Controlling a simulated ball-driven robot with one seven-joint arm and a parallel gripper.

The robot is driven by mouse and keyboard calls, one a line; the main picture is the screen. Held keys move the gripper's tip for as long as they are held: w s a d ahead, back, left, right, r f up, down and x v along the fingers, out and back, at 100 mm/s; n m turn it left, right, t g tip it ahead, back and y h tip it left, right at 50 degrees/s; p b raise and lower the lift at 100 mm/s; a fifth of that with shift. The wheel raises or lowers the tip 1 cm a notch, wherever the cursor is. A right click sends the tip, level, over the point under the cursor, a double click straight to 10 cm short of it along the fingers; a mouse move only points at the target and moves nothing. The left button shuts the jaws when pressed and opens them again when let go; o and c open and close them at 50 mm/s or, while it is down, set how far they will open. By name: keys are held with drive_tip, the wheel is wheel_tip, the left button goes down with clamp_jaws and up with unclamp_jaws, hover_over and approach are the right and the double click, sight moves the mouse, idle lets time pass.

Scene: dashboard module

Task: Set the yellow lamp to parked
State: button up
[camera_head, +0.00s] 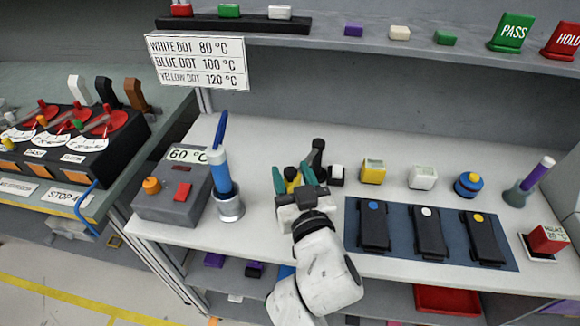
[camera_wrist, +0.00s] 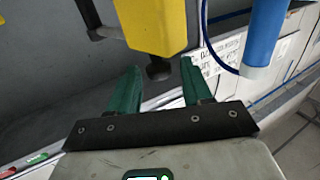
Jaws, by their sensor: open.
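A yellow body with a short black knob at its end stands in front of my gripper in the wrist view (camera_wrist: 155,22); it may be the yellow lamp. A little of its yellow (camera_head: 292,175) shows between my gripper's fingers in the head view, the rest hidden. My gripper (camera_head: 293,178) is open over the bench, its teal fingers apart. In the wrist view, the black knob lies near the gap between the fingertips (camera_wrist: 161,68); I cannot tell whether they touch it. A parked mark or position is not readable in either view.
A blue-handled tool stands in a metal cup (camera_head: 230,207), left of my gripper. A grey 60 °C box (camera_head: 172,208) is further left. A black upright piece (camera_head: 317,155) stands close behind. A yellow block (camera_head: 373,171) and blue mat (camera_head: 395,252) are right.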

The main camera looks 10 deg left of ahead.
drive_tip(key=shift+x, duration=0.9)
clamp_jaws()
